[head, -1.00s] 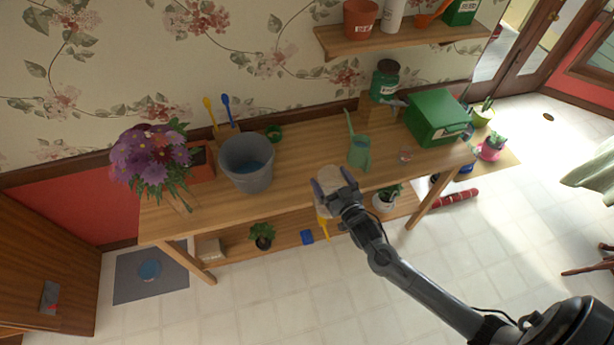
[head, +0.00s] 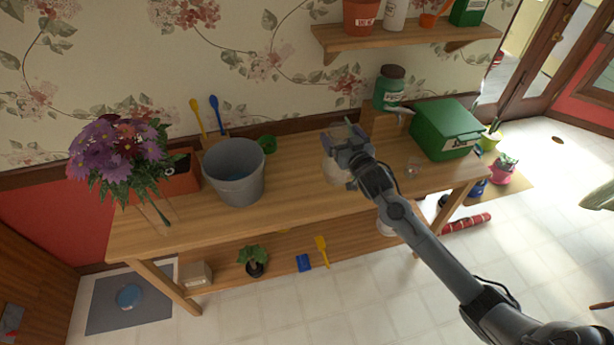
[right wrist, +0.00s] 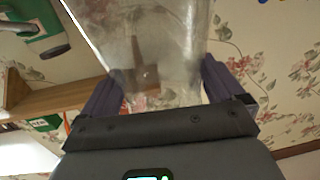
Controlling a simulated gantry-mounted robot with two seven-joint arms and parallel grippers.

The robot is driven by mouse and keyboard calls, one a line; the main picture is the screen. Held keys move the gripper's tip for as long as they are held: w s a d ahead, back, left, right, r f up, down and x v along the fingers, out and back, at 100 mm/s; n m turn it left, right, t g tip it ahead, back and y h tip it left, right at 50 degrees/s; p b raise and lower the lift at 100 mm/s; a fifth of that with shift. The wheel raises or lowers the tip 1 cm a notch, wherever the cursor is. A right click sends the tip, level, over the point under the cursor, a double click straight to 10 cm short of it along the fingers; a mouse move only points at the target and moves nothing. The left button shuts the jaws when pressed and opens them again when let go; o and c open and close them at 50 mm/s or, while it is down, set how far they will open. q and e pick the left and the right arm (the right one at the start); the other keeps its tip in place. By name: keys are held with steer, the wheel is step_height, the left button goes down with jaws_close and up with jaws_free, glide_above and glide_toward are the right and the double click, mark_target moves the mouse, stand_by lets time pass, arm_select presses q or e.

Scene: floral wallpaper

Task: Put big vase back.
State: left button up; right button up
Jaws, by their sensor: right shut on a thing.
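The big vase (head: 336,172) is pale, cloudy glass and is partly hidden by my gripper in the head view. My right gripper (head: 346,138) is shut on it, over the middle of the wooden table (head: 290,185). In the right wrist view the see-through vase (right wrist: 150,50) fills the space between the two fingers of my gripper (right wrist: 160,85). I cannot tell whether its base touches the tabletop. My left gripper is not in view.
A grey bucket (head: 235,180) and purple flowers (head: 115,155) in a clear vase stand left on the table. Tabletop between bucket and gripper is clear.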

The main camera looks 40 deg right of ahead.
steer(key=w+a+f+b, duration=0.1)
steer(key=w+a+f, duration=0.3)
steer(key=w+f, duration=0.6)
steer(key=shift+w+f, duration=0.25)
steer(key=shift+w, duration=0.1)
steer(key=shift+f+b, duration=0.15)
steer(key=shift+b, duration=0.15)
steer(key=o, duration=1.7)
steer(key=shift+f, duration=0.1)
steer(key=shift+r, duration=0.2)
